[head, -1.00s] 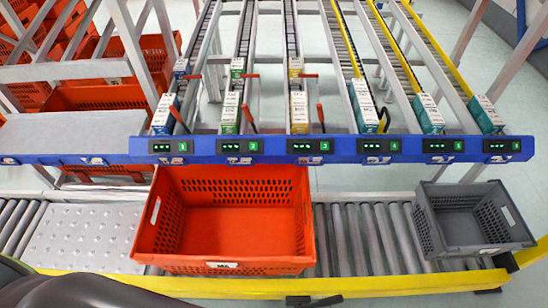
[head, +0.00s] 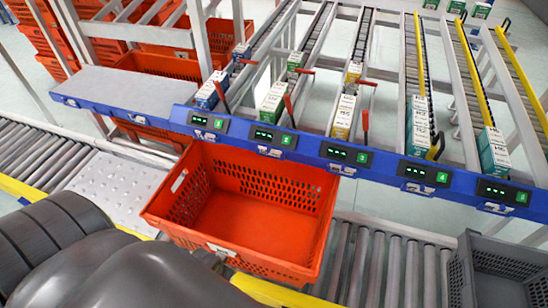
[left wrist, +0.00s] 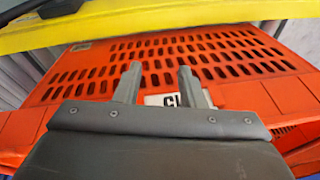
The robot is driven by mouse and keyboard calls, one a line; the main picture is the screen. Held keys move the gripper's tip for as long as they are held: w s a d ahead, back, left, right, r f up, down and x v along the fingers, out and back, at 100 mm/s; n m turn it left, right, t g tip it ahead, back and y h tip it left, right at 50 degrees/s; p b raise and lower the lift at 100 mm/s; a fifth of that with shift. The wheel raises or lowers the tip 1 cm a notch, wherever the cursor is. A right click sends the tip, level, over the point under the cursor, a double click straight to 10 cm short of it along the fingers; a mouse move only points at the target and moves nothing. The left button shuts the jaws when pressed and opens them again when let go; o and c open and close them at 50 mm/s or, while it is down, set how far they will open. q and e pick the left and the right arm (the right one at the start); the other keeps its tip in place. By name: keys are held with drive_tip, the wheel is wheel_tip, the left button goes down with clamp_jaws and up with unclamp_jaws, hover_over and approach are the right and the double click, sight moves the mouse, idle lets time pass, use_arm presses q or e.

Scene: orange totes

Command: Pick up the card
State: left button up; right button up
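A white card (head: 222,249) with dark lettering is on the near wall of the orange tote (head: 250,200), close to its rim. In the left wrist view the card (left wrist: 162,100) shows partly between and behind the fingers of my left gripper (left wrist: 158,75); the rest is hidden. These two fingers are apart, with nothing visibly held between them. In the head view my left arm reaches in from the lower left, with the gripper end (head: 207,259) just beside the card and mostly hidden. I cannot tell whether a finger touches it. My right gripper is in no view.
The empty orange tote stands on a roller conveyor (head: 375,262) with a yellow edge rail (head: 270,291). A grey tote (head: 495,270) is at the lower right. Behind runs a blue rail (head: 330,157) with displays, below flow lanes holding small boxes (head: 342,118).

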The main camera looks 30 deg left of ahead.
use_arm(q)
drive_tip(key=shift+t, duration=0.6)
drive_tip(key=w+r+b, duration=0.1)
drive_tip(key=w+r, duration=0.1)
drive_tip(key=r, duration=0.1)
drive_tip(key=w+r+b, duration=0.1)
drive_tip(key=w+r, duration=0.2)
drive_tip(key=r, duration=0.1)
drive_tip(key=w+r+b, duration=0.1)
drive_tip(key=w+r, duration=0.1)
drive_tip(key=r, duration=0.2)
drive_tip(key=shift+w+d+b, duration=0.15)
drive_tip(key=shift+w+b, duration=0.05)
drive_tip(key=shift+b, duration=0.2)
drive_tip(key=w+a+r, duration=0.2)
drive_tip(key=w+r, duration=1)
drive_tip(key=w, duration=0.3)
drive_tip(key=n, duration=0.2)
approach(269, 148)
drive_tip(key=shift+b+x, duration=1)
drive_tip(key=shift+x, duration=3.05)
drive_tip(key=shift+a, duration=0.1)
drive_tip(key=shift+c, duration=0.2)
clamp_jaws()
